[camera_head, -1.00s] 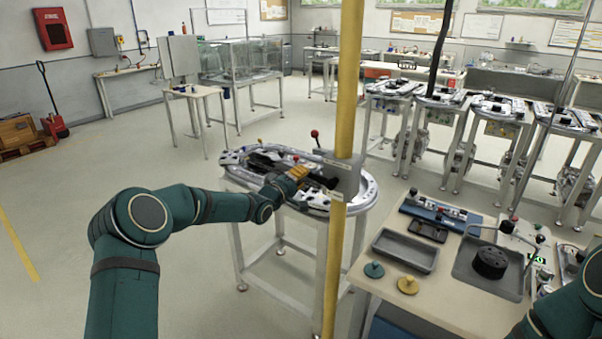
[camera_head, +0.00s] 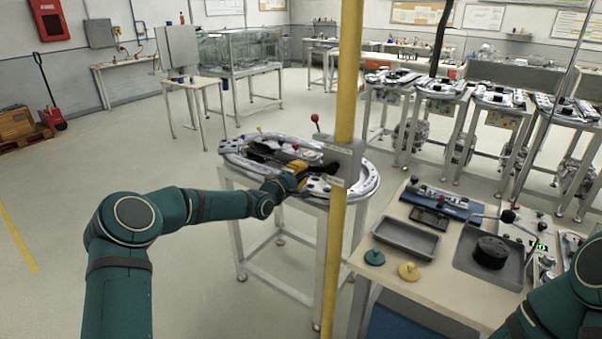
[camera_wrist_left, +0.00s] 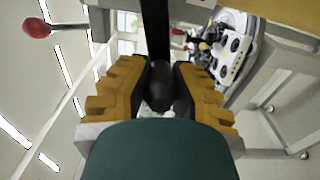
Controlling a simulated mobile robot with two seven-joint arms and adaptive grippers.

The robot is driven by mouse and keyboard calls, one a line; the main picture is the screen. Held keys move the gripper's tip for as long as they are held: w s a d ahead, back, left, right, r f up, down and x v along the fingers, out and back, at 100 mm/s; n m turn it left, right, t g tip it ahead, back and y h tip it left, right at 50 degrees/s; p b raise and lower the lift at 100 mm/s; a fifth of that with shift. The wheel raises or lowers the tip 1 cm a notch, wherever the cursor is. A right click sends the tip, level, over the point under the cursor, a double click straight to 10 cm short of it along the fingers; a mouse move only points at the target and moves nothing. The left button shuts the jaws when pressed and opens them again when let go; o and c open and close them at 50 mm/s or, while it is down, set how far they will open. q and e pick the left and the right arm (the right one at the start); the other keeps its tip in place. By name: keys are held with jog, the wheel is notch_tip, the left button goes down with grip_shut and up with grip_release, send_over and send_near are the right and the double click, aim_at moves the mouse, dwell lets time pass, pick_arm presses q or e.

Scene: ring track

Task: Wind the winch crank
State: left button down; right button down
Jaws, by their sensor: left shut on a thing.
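My left gripper (camera_head: 298,173) reaches over the near side of the ring track (camera_head: 368,192) on its stand. In the left wrist view my left gripper (camera_wrist_left: 161,92) is shut, its yellow-padded fingers around a rounded black crank handle (camera_wrist_left: 159,84). In the head view a dark piece, apparently the crank, shows just right of the fingers, beside a grey plate (camera_head: 343,161). The crank's joint with the winch is hidden. My right forearm shows at the lower right of the head view, but its gripper is out of the picture.
A yellow post (camera_head: 347,80) stands in front of the track, close to the right of my left gripper. A red-knobbed lever (camera_head: 315,118) rises behind the plate. A workbench (camera_head: 385,285) with trays stands at the right. Floor left of the track is open.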

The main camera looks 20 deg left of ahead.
pick_arm(q)
jog(key=shift+a+f, duration=0.15)
jog(key=shift+a, duration=0.1)
jog(key=c, duration=0.9)
grip_release()
jog(key=shift+o, duration=0.7)
jog(key=shift+a, duration=0.1)
jog(key=shift+d, duration=0.2)
jog(key=shift+s, duration=0.1)
jog(key=v, duration=1.2)
